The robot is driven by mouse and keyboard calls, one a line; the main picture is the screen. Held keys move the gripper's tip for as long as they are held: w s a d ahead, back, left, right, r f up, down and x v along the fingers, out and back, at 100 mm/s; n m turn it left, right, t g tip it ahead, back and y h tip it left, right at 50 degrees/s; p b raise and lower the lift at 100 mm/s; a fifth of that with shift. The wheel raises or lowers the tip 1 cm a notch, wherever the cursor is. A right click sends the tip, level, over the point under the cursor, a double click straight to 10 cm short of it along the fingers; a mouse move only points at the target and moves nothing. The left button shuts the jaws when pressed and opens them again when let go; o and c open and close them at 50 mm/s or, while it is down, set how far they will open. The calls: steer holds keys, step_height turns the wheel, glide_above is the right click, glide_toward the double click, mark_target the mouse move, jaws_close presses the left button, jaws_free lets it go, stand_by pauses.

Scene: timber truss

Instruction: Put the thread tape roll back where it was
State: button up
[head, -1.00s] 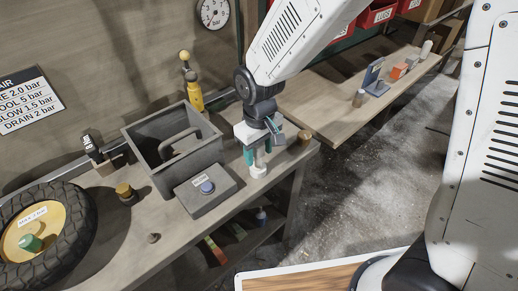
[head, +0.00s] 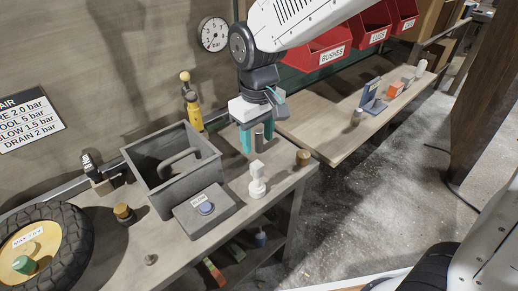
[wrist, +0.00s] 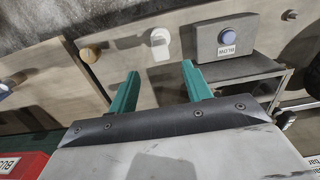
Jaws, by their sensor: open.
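A white piece (head: 258,182), which I take to be the thread tape roll, stands upright on the workbench (head: 222,235), right of the grey button box. It has a narrower top over a rounder base. In the wrist view the same white piece (wrist: 160,42) is beyond the fingertips, with clear space between. My gripper (head: 257,150) is above and behind the white piece, its green fingers pointing down. In the wrist view my gripper (wrist: 160,72) is open, with nothing held between the fingers.
The grey box with a blue button (head: 206,208) and an open grey tote (head: 150,185) stand left of the white piece. A brown-topped cylinder (head: 303,158) is at its right, near the bench end. Red bins (head: 330,55) hang at the back. A tyre (head: 70,245) lies far left.

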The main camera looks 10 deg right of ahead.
steer(key=s+d+r+m, duration=0.2)
steer(key=s+d+r, duration=0.15)
steer(key=d, duration=0.25)
steer(key=s+d+r+m, duration=0.1)
steer(key=s+d+r, duration=0.25)
steer(key=d, duration=0.25)
steer(key=s+d+r+m+t, duration=0.1)
steer(key=s+d+m, duration=0.2)
steer(key=s+d, duration=0.5)
steer(key=shift+s+d+r+m, duration=0.25)
steer(key=shift+s+d+m, duration=0.15)
steer(key=shift+s, duration=1.75)
